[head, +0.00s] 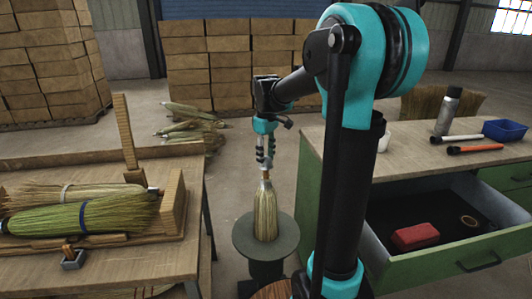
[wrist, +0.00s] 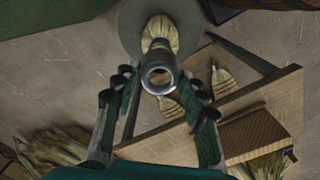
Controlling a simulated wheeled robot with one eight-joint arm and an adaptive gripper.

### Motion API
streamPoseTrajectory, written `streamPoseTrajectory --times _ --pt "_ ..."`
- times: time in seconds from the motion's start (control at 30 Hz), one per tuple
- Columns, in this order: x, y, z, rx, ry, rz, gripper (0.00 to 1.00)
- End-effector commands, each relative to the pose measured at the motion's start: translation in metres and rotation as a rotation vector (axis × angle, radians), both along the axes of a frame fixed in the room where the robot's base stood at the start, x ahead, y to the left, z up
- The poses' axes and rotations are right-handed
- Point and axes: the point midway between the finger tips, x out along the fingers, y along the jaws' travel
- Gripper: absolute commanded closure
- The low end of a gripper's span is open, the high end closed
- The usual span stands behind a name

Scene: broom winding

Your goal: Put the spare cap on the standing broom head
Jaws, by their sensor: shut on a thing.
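The standing broom head (head: 265,213) is a bundle of pale straw, upright on a round dark stand (head: 284,240). In the wrist view its straw (wrist: 161,30) shows just beyond the cap. The spare cap (wrist: 158,72) is a grey metal ring with an open bore, between the fingers of my gripper (wrist: 158,80). In the head view my gripper (head: 265,152) points down directly over the top of the broom head, shut on the cap. The cap is in line with the broom head. I cannot tell whether it touches or sits around the top.
A wooden bench (head: 110,262) with straw brooms (head: 80,215) stands at left. At right, a green cabinet (head: 350,195) has an open drawer holding a red block (head: 415,236). A bottle (head: 447,112) and blue bin (head: 504,130) are on its top. Straw bundles (head: 190,125) lie behind.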

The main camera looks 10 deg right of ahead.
Motion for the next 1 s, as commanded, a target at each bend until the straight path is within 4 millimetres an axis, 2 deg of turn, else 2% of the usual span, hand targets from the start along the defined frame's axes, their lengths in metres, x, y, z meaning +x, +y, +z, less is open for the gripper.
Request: streamPoseTrajectory --times 1.0 --pt "0.0 0.0 -0.055 0.0 0.0 0.0 0.73"
